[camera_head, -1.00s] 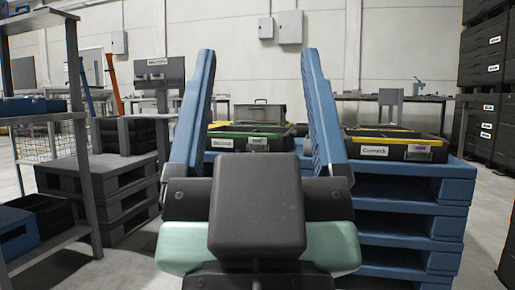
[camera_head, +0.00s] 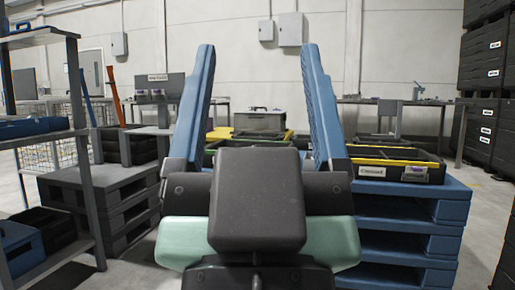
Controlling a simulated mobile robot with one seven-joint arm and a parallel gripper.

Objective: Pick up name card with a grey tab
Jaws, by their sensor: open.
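My gripper (camera_head: 256,52) is in the middle of the picture, with two long blue fingers spread wide and nothing between them. A small card (camera_head: 415,172) with a greyish-purple patch is on the front of the black bin (camera_head: 385,182) at the right, beside a white printed label (camera_head: 372,171). It is too small to tell for certain whether this is the name card with a grey tab. This bin has yellow edging and stands on blue pallets, beyond and to the right of my gripper. A second bin (camera_head: 240,143) shows between the fingers, its front mostly hidden by my gripper.
Stacked blue pallets (camera_head: 418,213) stand at right. A grey shelf rack (camera_head: 75,120) is near on the left, with dark pallets (camera_head: 95,195) beyond it. Tall black crates (camera_head: 487,50) stand at far right. A grey metal box (camera_head: 260,121) is behind the bins.

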